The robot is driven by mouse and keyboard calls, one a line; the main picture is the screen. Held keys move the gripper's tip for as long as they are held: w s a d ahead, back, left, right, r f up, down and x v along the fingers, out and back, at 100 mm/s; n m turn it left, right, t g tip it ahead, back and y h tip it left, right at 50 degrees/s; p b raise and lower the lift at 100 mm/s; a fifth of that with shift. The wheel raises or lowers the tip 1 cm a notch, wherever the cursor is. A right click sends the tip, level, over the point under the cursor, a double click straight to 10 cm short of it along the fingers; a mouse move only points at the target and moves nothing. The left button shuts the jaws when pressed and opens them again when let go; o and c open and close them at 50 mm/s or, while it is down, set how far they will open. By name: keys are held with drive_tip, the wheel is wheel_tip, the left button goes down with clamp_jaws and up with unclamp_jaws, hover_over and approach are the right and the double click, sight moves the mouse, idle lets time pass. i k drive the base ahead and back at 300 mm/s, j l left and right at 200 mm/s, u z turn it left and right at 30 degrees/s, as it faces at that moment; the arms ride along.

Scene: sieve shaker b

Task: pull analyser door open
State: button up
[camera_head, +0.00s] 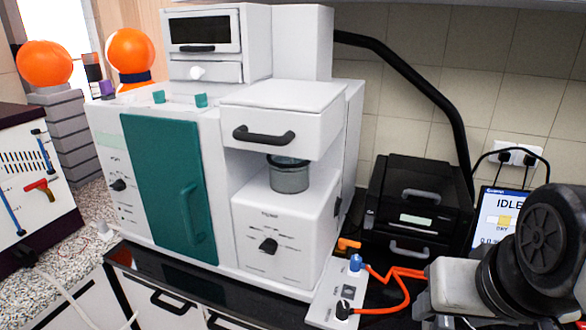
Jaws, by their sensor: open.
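The analyser is a large white bench machine (222,128). Its tall teal door (160,175) is on the left of the front and looks shut, with a teal vertical handle (190,212) near its right edge. My gripper (456,287) is at the lower right, well to the right of the door and apart from it. Its grey body shows beside my black wrist, and the frame's lower edge cuts it off. It is open, with nothing visible in it.
A white drawer with a black handle (264,135) sits above a grey metal cup (289,177). A black printer-like box (415,210), a display reading IDLE (505,212) and a power strip (335,295) with an orange cable stand between the analyser and my arm.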

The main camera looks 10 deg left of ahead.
sight(165, 154)
drive_tip(key=k+j+u, duration=0.1)
drive_tip(key=j+u, duration=0.15)
drive_tip(key=u, duration=0.15)
drive_tip(key=j+u, duration=0.6)
drive_tip(key=u, duration=0.2)
drive_tip(key=i+j+z, duration=0.3)
